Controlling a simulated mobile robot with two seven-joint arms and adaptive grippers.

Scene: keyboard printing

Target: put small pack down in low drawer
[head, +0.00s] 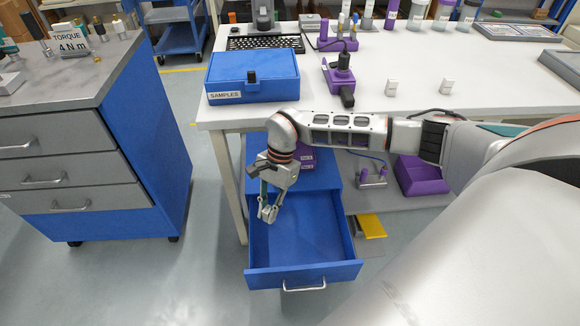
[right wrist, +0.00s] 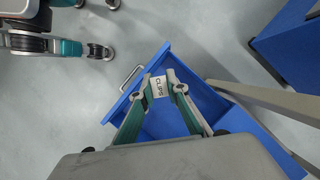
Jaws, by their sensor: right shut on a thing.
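The low drawer (head: 330,271) is blue, pulled open and bare inside, with a silver handle on its front. My right gripper (head: 267,212) hangs fingers-down over the left part of the open drawer. In the right wrist view, the same gripper (right wrist: 166,82) is shut on the small pack (right wrist: 158,86), a white piece lettered CLIPS. The open drawer (right wrist: 135,92) shows below and around the pack there. In the head view the pack is too small to make out between the fingers. My left gripper is not in view.
The drawer sits under a white table (head: 420,60) whose leg (head: 228,180) stands left of it. A purple bin (head: 422,176) is on the shelf to the right. A blue SAMPLES box (head: 252,76) is on the tabletop. A blue cabinet (head: 150,130) stands at left.

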